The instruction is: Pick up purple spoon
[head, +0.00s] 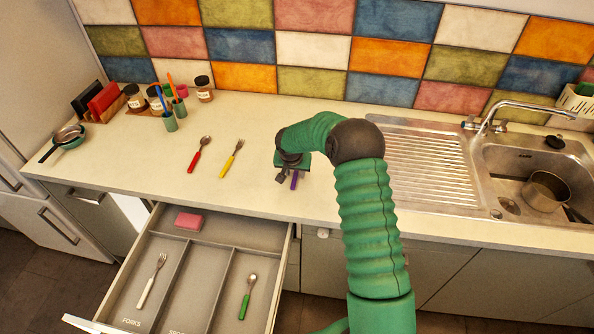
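The purple spoon (294,180) lies on the counter near the front edge. Only part of its purple handle shows; my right gripper and forearm hide the rest. My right gripper (286,174) points down at the counter, right over the spoon. Its dark fingers are small and partly covered by the wrist, so I cannot tell whether they are open or closed on the handle. My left gripper is not in view.
A red-handled spoon (199,154) and yellow-handled fork (232,158) lie left of the gripper. Below, an open drawer (187,270) holds a white-handled fork, a green-handled spoon and a pink block. A metal sink (505,190) is at right. Jars and cups stand back left.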

